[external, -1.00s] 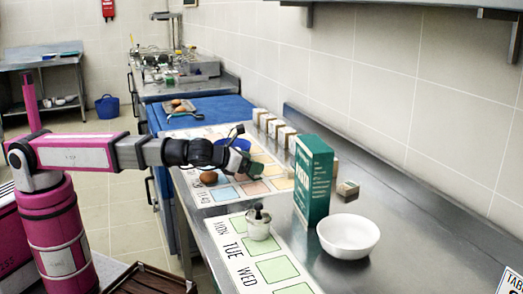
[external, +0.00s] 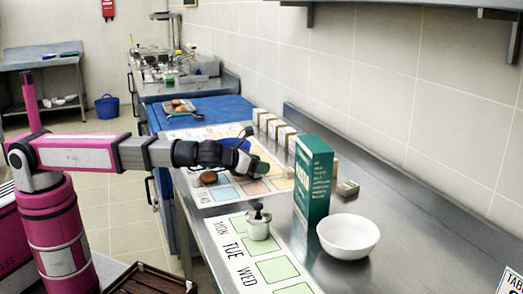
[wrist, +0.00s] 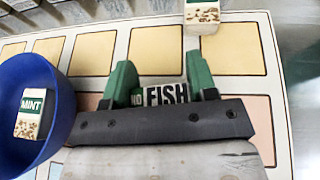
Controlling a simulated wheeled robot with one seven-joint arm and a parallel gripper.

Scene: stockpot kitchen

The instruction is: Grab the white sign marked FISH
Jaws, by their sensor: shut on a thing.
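In the external view my gripper (external: 256,168) is low over the coloured-square board (external: 225,192), and the sign cannot be made out there.
A blue bowl (wrist: 62,88) holding a MINT box (wrist: 30,114) is close on the left. A small carton (wrist: 203,16) stands ahead. A green box (external: 313,180), white bowl (external: 348,238) and metal pot (external: 258,225) stand nearer on the counter. A brown round item (external: 208,177) is beside my gripper.

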